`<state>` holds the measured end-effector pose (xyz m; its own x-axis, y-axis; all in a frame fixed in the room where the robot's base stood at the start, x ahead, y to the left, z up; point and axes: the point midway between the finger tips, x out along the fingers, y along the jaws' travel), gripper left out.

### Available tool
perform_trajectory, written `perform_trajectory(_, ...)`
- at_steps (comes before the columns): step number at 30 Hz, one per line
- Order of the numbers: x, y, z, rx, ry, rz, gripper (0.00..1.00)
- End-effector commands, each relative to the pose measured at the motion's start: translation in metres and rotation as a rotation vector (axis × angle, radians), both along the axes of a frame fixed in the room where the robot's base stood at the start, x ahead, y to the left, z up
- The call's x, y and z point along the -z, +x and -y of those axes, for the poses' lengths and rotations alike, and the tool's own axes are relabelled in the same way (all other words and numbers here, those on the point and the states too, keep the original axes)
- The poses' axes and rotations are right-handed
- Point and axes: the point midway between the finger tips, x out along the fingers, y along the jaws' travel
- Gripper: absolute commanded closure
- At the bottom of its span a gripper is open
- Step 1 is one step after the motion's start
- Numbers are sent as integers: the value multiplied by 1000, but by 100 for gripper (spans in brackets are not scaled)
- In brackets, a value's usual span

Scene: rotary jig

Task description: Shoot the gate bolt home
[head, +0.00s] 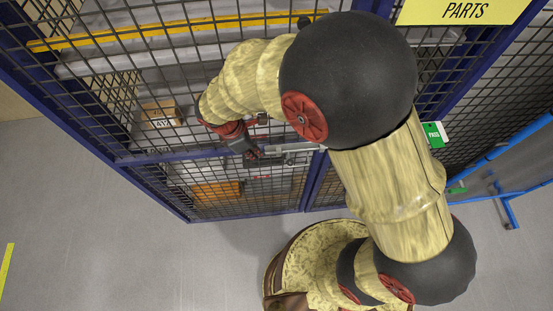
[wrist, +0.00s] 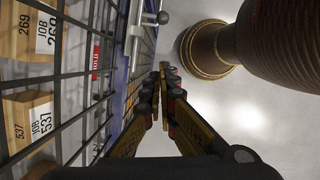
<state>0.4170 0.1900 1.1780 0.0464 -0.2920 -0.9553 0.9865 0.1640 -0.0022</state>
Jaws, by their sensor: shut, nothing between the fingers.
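The gate bolt (head: 290,148) is a grey metal bar lying across the blue frame of the mesh gate in the head view. In the wrist view the bolt (wrist: 136,38) runs along the gate edge near the top, with a dark ball knob (wrist: 163,17) standing out on a short rod. My gripper (head: 254,154) is beside the left end of the bolt in the head view. In the wrist view my gripper (wrist: 166,72) has its fingers together and empty, below the knob and apart from it. My arm hides part of the gate in the head view.
Mesh panels (head: 120,100) enclose shelves holding labelled boxes (head: 158,114); more boxes (wrist: 30,120) show in the wrist view. A yellow PARTS sign (head: 464,11) is at upper right. A blue rail frame (head: 500,190) stands at right. The grey floor (head: 90,220) is clear at left.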

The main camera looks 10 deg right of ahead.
Motion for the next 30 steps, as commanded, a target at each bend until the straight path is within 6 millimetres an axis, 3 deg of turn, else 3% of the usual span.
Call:
perform_trajectory(8, 5, 0, 2, 1, 0, -1, 100)
perform_trajectory(14, 33, 0, 11, 3, -3, -3, 100)
perform_trajectory(24, 96, 3, 30, 4, -1, -3, 100)
perform_trajectory(30, 99, 9, 57, 5, 0, 1, 100)
